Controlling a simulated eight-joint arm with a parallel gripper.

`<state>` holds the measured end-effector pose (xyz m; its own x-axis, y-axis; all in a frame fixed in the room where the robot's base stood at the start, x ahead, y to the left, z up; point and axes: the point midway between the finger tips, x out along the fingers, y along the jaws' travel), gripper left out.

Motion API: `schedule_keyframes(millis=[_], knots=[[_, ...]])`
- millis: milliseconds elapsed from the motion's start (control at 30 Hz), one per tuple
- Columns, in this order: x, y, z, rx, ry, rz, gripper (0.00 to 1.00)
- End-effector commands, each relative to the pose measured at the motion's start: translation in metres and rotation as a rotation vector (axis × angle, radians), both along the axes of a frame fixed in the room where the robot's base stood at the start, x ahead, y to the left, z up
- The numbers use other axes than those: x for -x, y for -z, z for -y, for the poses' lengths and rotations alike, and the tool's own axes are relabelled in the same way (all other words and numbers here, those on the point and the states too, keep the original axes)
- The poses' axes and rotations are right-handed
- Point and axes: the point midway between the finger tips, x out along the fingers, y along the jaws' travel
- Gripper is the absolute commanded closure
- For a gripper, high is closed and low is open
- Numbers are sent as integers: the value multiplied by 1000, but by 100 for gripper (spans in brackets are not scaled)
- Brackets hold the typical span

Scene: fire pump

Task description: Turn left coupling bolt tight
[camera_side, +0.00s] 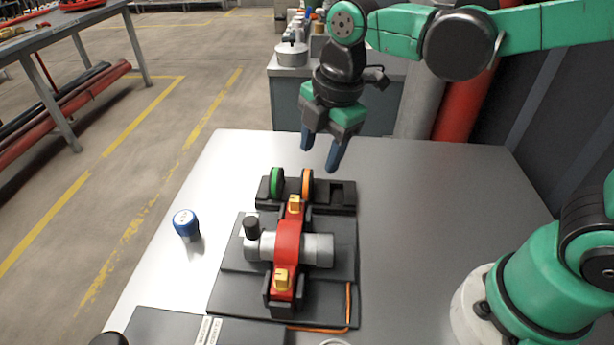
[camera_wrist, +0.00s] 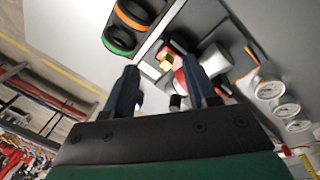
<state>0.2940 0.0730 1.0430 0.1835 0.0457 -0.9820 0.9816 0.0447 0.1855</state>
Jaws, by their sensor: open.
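The pump assembly (camera_side: 321,249) sits on a dark base plate on the table. A red clamp (camera_side: 288,240) crosses its grey cylinder, with a yellow bolt piece (camera_side: 295,204) at the far end and another yellow bolt piece (camera_side: 282,279) at the near end. Which of these is the left coupling bolt I cannot tell. My gripper (camera_side: 321,156) is open and empty, above and behind the assembly in the side view. In the wrist view its two dark fingers (camera_wrist: 162,88) point toward the pump, and the red clamp and a yellow piece show beyond them.
A green ring (camera_side: 277,183) and an orange ring (camera_side: 307,184) stand in a black holder behind the pump. A blue-capped container (camera_side: 186,225) stands on the table at left. A dark panel (camera_side: 185,328) lies in front.

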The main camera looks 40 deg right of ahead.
Motion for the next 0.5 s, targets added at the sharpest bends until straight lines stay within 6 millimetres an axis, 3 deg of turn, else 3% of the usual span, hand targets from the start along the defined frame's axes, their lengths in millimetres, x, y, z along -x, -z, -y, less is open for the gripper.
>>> schedule_keyframes(millis=[100, 200, 333, 500], knots=[[-8, 8, -21, 68, -370, -81, 49], [-10, 14, -32, 98, -582, -129, 49], [-11, 18, -38, 110, -717, -157, 49], [-12, 33, -39, 113, -740, -161, 49]])
